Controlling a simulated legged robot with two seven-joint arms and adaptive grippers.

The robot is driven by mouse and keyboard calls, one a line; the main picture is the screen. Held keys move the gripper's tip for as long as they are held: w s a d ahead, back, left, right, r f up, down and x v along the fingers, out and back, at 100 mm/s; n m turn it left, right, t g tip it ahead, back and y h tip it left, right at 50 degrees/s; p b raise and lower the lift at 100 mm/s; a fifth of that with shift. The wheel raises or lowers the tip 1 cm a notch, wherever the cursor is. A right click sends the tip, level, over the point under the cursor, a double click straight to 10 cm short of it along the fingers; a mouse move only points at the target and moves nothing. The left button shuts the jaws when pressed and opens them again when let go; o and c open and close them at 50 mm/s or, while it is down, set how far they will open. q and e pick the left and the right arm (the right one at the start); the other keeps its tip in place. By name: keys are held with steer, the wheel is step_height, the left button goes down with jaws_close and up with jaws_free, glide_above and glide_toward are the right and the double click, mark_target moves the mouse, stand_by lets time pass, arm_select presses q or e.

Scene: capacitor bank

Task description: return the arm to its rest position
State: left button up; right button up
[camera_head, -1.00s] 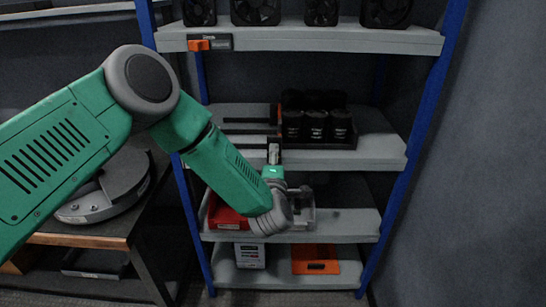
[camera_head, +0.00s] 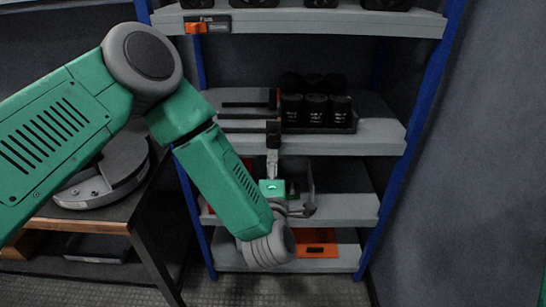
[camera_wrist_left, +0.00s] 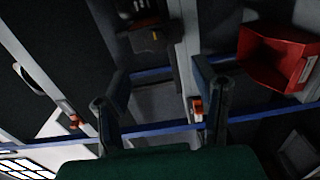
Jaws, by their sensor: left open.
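My left arm comes in from the left and bends down in front of the blue-posted shelf rack (camera_head: 423,110). Its wrist is low, by the lower shelves. My left gripper (camera_head: 273,135) points up in front of the middle shelf's front edge and is seen nearly edge-on. In the left wrist view its two dark fingers (camera_wrist_left: 160,80) stand wide apart with nothing held between them. My right gripper is not in view.
Black cylinders (camera_head: 316,110) stand in a tray on the middle shelf. A grey bin (camera_head: 303,180) sits behind my wrist; a red bin (camera_wrist_left: 275,62) shows in the wrist view. An orange item (camera_head: 317,250) lies on the bottom shelf. A table (camera_head: 90,221) stands left.

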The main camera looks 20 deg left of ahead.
arm_select(q)
steer(key=shift+s+d, duration=0.1)
steer(key=shift+s, duration=0.35)
steer(key=shift+f, duration=0.1)
steer(key=s+a+f+m+g+h, duration=0.2)
steer(key=s+f+m+g+h, duration=0.5)
steer(key=s+f+m, duration=0.85)
steer(key=s+a+f+m+g, duration=0.2)
steer(key=s+a+g, duration=0.1)
steer(key=s, duration=0.3)
steer(key=s+a+f+m+g+y, duration=0.1)
steer(key=s+a+f+m+g, duration=0.1)
steer(key=s, duration=0.5)
steer(key=s+a+f+m+g+y, duration=0.1)
steer(key=s+a+f+m+g, duration=0.1)
steer(key=s+a+g, duration=0.2)
steer(key=shift+s+a+f+g, duration=0.3)
steer(key=shift+s+a, duration=0.2)
steer(key=shift+s, duration=0.75)
steer(key=shift+w, duration=0.1)
